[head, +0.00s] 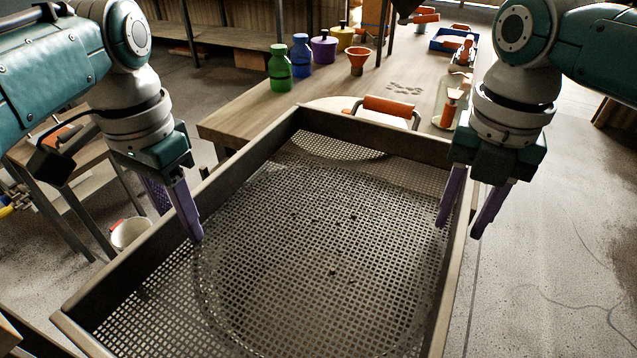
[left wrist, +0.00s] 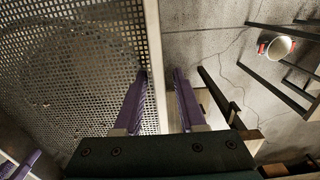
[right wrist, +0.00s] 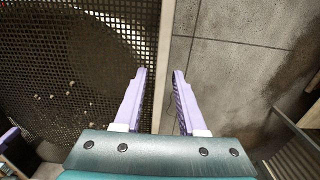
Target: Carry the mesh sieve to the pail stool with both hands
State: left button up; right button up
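The mesh sieve (head: 320,240), a large rectangular frame with a perforated bottom, fills the front of the head view. A few dark bits lie on the mesh, and a large round shape shows beneath it. My left gripper (head: 180,225) is open, with one finger inside and one outside the left wall; the rim (left wrist: 155,60) passes between them with a gap. My right gripper (head: 458,232) is open astride the right wall, and the rim (right wrist: 164,60) shows between its fingers. A white pail (head: 128,233) is low at the left among dark legs; I cannot tell the pail stool for certain.
A small table (head: 60,165) stands left. Floor at right (head: 560,230) is clear.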

pick_arm(q)
grip_shut()
pick_arm(e)
grip_shut()
jog(key=shift+r, duration=0.1)
dwell(0.8)
